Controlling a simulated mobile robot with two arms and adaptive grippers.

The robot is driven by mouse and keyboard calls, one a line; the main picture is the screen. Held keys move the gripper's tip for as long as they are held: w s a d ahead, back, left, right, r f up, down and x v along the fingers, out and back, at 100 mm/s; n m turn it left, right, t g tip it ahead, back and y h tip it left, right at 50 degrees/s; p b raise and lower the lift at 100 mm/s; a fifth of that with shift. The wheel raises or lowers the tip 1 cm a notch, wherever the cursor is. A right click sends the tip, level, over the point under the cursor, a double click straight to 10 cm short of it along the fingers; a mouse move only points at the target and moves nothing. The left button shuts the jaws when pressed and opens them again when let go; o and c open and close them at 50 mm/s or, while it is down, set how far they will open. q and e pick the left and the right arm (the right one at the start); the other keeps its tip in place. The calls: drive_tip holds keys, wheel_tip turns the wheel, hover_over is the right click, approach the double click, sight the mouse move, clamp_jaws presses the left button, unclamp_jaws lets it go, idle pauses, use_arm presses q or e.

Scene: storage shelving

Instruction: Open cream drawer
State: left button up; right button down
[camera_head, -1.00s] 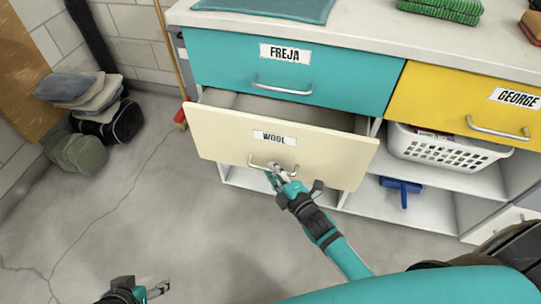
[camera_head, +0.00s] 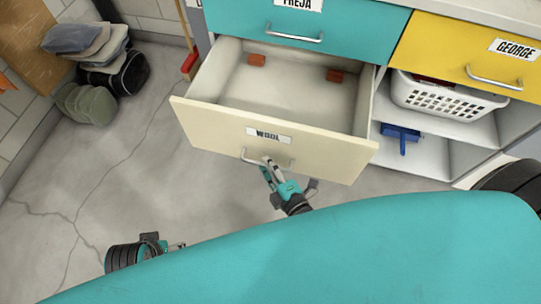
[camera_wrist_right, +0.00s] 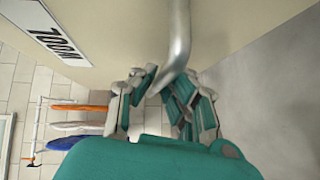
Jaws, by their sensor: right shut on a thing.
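The cream drawer (camera_head: 215,118), labelled WOOL, is pulled well out, and its pale inside shows from above. Its metal bar handle (camera_head: 247,157) is on the front. In the right wrist view the handle (camera_wrist_right: 178,40) runs down between the fingers of my right gripper (camera_wrist_right: 162,92), beside the cream front. My left gripper (camera_head: 176,246) shows only in part at the lower left, away from the drawer; its jaws are too small to read.
Two small orange-brown pieces (camera_head: 257,60) lie at the back inside the drawer. A teal drawer (camera_head: 350,35) is above and a yellow drawer (camera_head: 440,55) is to the right. A white basket (camera_head: 405,92) and a blue tool (camera_head: 401,134) are on the shelves.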

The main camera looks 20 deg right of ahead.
drive_tip(key=shift+s+a+r, duration=0.1)
drive_tip(key=shift+a+r, duration=0.05)
drive_tip(key=shift+r, duration=0.05)
drive_tip(key=c, duration=1.4)
unclamp_jaws()
drive_tip(key=shift+f, duration=0.1)
drive_tip(key=v, duration=1.2)
